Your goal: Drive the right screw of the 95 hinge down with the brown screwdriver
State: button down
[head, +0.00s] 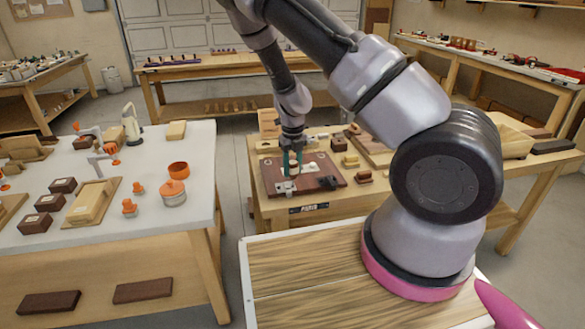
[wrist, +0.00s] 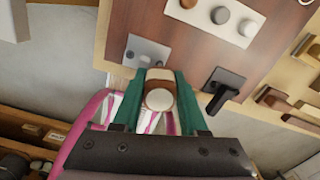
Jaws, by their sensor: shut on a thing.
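My gripper (head: 292,160) is over the front left part of a dark brown board (head: 330,178) on the bench. In the wrist view its green fingers (wrist: 158,88) are shut on the brown screwdriver (wrist: 158,98), whose brown and whitish end faces the camera. A grey metal hinge plate (wrist: 147,50) lies on the board just beyond the fingers; in the head view it is at the front left corner (head: 285,187). Small round marks, possibly screws, show on the plate. The screwdriver's tip is hidden, so I cannot tell whether it touches a screw. No number 95 is readable.
A black handle-like part (wrist: 222,90) stands on the board right of the gripper. Small wooden blocks (head: 351,160) sit behind. A white table (head: 140,215) with orange items is at left, across a floor gap.

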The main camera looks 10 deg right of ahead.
jog(key=shift+r, duration=2.45)
